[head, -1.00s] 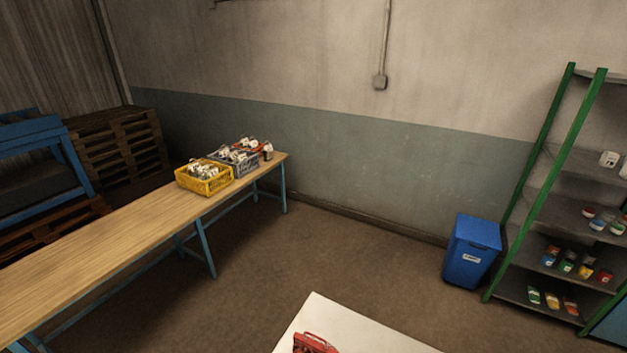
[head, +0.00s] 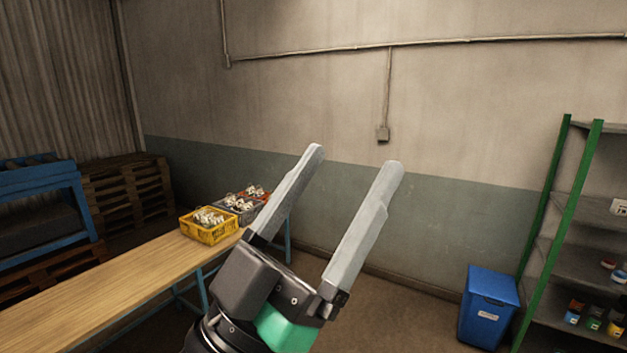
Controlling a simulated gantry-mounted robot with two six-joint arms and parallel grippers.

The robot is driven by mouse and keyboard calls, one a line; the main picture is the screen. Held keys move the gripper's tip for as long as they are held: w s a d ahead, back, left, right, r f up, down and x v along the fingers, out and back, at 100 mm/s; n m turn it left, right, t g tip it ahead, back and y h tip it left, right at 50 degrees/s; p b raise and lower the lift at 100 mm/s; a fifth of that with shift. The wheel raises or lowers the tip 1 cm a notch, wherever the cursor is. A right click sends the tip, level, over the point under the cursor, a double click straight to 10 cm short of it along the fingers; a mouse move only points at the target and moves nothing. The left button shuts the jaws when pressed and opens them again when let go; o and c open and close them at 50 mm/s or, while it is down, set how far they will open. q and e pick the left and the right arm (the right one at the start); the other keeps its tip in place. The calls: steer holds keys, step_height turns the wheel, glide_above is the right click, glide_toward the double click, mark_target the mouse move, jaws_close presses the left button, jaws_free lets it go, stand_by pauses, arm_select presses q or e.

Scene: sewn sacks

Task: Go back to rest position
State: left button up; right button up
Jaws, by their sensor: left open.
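My left gripper (head: 353,157) stands large in the lower middle of the head view. Its two long grey fingers point up and are spread apart, with nothing between them. It hangs in front of the wall and hides the right end of the wooden table. My right gripper is not in view. No sack can be made out in this view.
A long wooden table (head: 120,283) at left carries a yellow crate (head: 209,235) and a grey crate (head: 262,204) with items in them. A blue bin (head: 489,308) and a green-framed shelf (head: 560,232) stand at right. Wooden pallets (head: 128,197) are stacked at the back left.

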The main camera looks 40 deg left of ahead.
arm_select(q)
steer(key=shift+s+a+r+t, duration=0.1)
steer(key=shift+s+r+t, duration=0.15)
steer(key=shift+s, duration=0.45)
steer(key=shift+s+r+t, duration=0.15)
steer(key=shift+s+r, duration=0.2)
steer(key=shift+s, duration=0.35)
